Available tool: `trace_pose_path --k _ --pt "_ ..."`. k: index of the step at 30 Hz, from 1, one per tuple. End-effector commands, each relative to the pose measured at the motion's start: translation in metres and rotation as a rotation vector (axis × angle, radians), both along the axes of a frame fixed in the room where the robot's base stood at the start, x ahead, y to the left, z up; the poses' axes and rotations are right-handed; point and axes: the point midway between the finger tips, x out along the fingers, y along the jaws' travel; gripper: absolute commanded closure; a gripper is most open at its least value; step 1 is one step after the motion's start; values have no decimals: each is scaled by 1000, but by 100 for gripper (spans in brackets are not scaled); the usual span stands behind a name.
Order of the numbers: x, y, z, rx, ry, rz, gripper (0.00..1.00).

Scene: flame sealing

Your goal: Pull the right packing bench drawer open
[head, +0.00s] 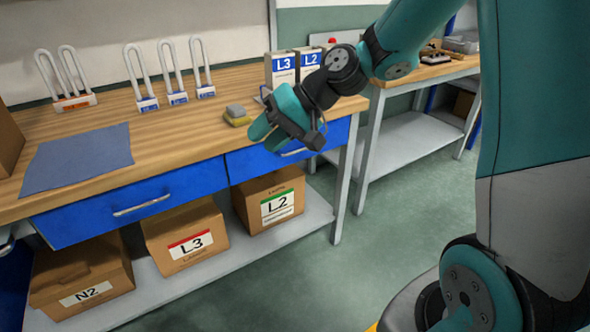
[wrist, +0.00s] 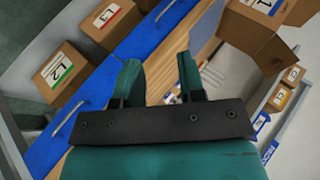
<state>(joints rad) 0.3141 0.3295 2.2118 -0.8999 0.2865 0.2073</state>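The packing bench's right drawer (head: 337,134) is blue and looks shut, flush under the wooden top. Its silver bar handle (head: 296,152) is partly hidden behind my gripper in the head view; the handle (wrist: 68,118) shows whole at the left of the wrist view. My gripper (head: 262,138) has teal fingers and hangs by the bench's front edge, over the right drawer in the picture. In the wrist view the fingers (wrist: 158,65) are apart with nothing between them. The handle lies to the left of them, outside the gap. Contact with the bench cannot be told.
The left drawer (head: 75,221) looks shut. Cartons L3 (head: 185,232) and L2 (head: 268,195) stand on the lower shelf (head: 240,255) beneath. The floor in front is clear.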

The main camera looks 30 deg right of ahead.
Motion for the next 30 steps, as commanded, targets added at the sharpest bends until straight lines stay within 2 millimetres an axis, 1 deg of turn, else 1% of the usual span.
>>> trace_pose_path --k 1,2,3,5,6,8,9,12,13,15,18,20,23,30 --pt "28 -38 -50 90 8 -128 63" --pt "42 -59 -65 142 4 -197 63" --pt "57 -87 -85 212 -4 -288 63" --pt "73 -130 -113 312 -19 -417 63" --pt "79 -158 -131 374 -30 -495 63" --pt "84 -195 -153 457 -48 -600 63" --pt "85 -217 -166 505 -60 -660 63" --pt "83 -258 -189 595 -86 -770 63" --pt "82 -266 -193 614 -94 -793 63" --pt "81 -279 -200 645 -103 -828 63" --pt "85 -283 -202 660 -108 -845 63" --pt "91 -280 -203 661 -109 -845 63" --pt "107 -271 -206 659 -108 -841 63" --pt "156 -247 -216 657 -107 -839 63"
